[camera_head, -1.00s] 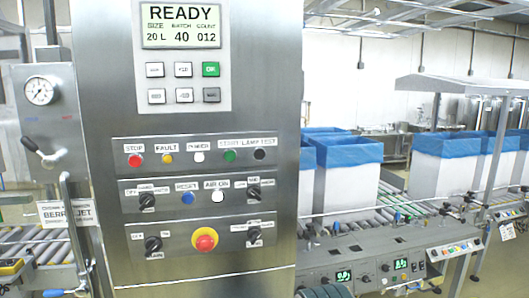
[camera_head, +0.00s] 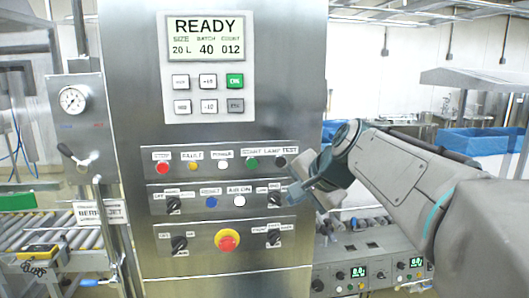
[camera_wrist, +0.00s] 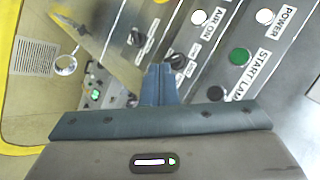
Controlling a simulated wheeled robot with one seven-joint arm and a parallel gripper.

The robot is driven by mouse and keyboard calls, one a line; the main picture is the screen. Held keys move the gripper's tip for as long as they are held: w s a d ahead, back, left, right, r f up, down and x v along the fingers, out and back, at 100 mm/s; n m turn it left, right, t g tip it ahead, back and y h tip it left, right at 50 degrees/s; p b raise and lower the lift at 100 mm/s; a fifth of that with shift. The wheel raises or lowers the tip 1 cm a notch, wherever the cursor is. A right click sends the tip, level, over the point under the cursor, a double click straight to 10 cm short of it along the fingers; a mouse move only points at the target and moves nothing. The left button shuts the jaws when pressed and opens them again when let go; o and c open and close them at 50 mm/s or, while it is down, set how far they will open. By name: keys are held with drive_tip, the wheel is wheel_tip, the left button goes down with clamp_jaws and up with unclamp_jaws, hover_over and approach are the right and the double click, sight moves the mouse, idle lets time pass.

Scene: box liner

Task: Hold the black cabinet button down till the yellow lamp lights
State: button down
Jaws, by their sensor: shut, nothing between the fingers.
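The black button (camera_head: 281,161) sits at the right end of the panel's top row, under the LAMP TEST label. It also shows in the wrist view (camera_wrist: 215,93), to the right of my fingers. The yellow lamp (camera_head: 193,167) under the FAULT label is in the same row; I cannot tell whether it is lit. My gripper (camera_head: 294,190) is in front of the panel's right side, just below and right of the black button. Its fingers are shut and empty in the wrist view (camera_wrist: 160,70). They appear apart from the button.
The green START button (camera_head: 252,162) is just left of the black one. A dark selector knob (camera_head: 274,199) is below, close to my fingers. A red emergency stop (camera_head: 227,240) is lower on the cabinet. A conveyor with blue-lined boxes (camera_head: 475,141) stands behind at right.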

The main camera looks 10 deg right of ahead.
sight(286, 163)
drive_tip(key=r, duration=0.1)
drive_tip(key=w+r, duration=0.1)
drive_tip(key=r+m, duration=0.1)
drive_tip(key=shift+w+d+r+t, duration=0.1)
drive_tip(key=shift+w+d+t, duration=0.1)
drive_tip(key=shift+w+t, duration=0.15)
drive_tip(key=shift+w, duration=0.1)
drive_tip(key=shift+w+p, duration=1.55)
drive_tip(key=shift+w, duration=2.8)
drive_tip(key=shift+w, duration=0.4)
drive_tip(key=shift+w, duration=0.35)
drive_tip(key=shift+s, duration=0.75)
